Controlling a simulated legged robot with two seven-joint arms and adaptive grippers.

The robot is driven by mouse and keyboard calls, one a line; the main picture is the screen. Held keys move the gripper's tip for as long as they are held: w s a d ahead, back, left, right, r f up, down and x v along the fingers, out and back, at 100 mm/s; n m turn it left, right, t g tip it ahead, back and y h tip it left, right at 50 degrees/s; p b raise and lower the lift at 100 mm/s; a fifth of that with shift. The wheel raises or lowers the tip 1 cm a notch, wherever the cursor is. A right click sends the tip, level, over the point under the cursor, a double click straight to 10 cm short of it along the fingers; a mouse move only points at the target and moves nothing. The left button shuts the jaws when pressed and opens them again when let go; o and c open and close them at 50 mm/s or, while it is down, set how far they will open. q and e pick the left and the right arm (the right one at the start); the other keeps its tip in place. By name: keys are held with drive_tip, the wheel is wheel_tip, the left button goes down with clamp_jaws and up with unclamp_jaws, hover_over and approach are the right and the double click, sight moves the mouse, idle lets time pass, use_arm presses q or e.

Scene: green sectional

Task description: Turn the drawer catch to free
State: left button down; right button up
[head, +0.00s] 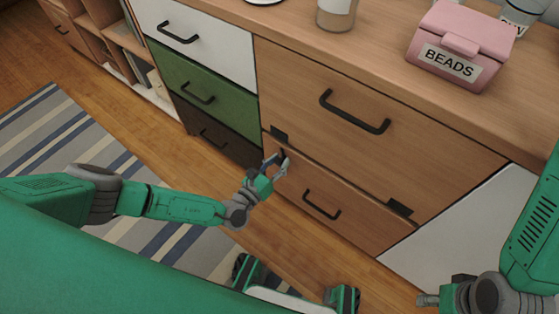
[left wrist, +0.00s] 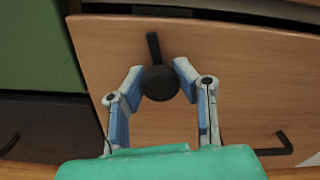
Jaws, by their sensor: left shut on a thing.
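The drawer catch (left wrist: 159,84) is a black round knob with a short lever pointing up and slightly left, on the lower wooden drawer front (left wrist: 230,95). My left gripper (left wrist: 158,76) has a finger on each side of the knob and is shut on it. In the head view, my left gripper (head: 276,164) is at the upper left of that lower front and mostly covers the catch. My right gripper (head: 432,299) is low at the right, away from the cabinet fronts; its finger opening is unclear.
The lower front has a black handle (head: 321,205). A large wooden front (head: 370,145) is above it, with dark fittings near its lower edge. White, green and dark drawers stand left. A pink BEADS box (head: 462,45) and a jar (head: 336,14) are on top.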

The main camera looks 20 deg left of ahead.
use_arm(q)
drive_tip(key=n, duration=0.3)
drive_tip(key=shift+a+n, duration=0.1)
drive_tip(key=shift+n, duration=0.3)
drive_tip(key=n+b, duration=0.1)
drive_tip(key=n, duration=0.2)
drive_tip(key=shift+w+a+f+n, duration=0.1)
drive_tip(key=shift+n, duration=0.2)
drive_tip(key=n+b, duration=0.1)
drive_tip(key=n, duration=0.2)
drive_tip(key=shift+f+n, duration=0.1)
drive_tip(key=shift+n, duration=0.2)
drive_tip(key=shift+a+n+b, duration=0.1)
drive_tip(key=shift+n+b, duration=0.55)
drive_tip(key=shift+n, duration=1.15)
drive_tip(key=shift+f, duration=0.1)
drive_tip(key=c, duration=1.2)
unclamp_jaws()
